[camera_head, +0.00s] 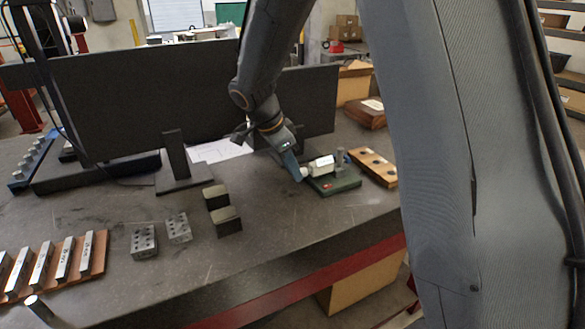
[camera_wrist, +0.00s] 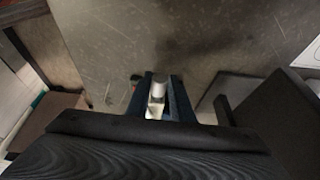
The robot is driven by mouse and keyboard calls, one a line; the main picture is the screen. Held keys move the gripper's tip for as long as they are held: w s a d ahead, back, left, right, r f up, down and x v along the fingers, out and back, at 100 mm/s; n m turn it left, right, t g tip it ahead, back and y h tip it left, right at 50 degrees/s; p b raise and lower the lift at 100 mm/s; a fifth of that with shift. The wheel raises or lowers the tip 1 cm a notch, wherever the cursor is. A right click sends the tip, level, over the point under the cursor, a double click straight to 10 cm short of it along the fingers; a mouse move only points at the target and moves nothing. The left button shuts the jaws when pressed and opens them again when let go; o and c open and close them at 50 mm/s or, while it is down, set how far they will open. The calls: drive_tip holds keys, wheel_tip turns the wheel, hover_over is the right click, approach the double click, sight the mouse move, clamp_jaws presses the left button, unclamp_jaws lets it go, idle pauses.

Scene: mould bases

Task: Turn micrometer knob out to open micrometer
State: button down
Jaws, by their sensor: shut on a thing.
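The micrometer (camera_head: 322,163) is a pale, silvery tool mounted on a dark green stand (camera_head: 338,184) on the workbench. Its knob (camera_head: 304,172) is at the left end, facing my arm. My gripper (camera_head: 298,172) reaches down from the upper left and its blue fingers are at that knob. In the wrist view my gripper (camera_wrist: 162,98) has its two fingers on either side of the pale cylindrical knob (camera_wrist: 158,89), shut on it. The rest of the micrometer is mostly hidden in the wrist view, and its measuring gap is too small to judge.
A wooden block with holes (camera_head: 372,166) lies right of the stand. A large dark monitor (camera_head: 150,100) stands behind and left. Dark blocks (camera_head: 228,221) and perforated metal blocks (camera_head: 144,242) lie left on the workbench (camera_head: 275,225).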

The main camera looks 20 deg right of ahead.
drive_tip(key=g, duration=0.1)
drive_tip(key=w+g, duration=0.1)
drive_tip(key=g, duration=0.1)
drive_tip(key=shift+f+n+h+p, duration=0.1)
drive_tip(key=shift+n+h+p, duration=0.2)
drive_tip(key=shift+w+a+f+n+g+h+b, duration=0.1)
drive_tip(key=shift+w+n+g+h+b, duration=0.15)
drive_tip(key=shift+g, duration=0.65)
drive_tip(key=shift+n+g+h+b, duration=0.15)
drive_tip(key=shift+g+h+b, duration=0.15)
drive_tip(key=shift+g, duration=0.6)
drive_tip(key=c, duration=1.6)
unclamp_jaws()
drive_tip(key=shift+o, duration=0.2)
wheel_tip(320, 180, up, 10)
drive_tip(key=b, duration=0.3)
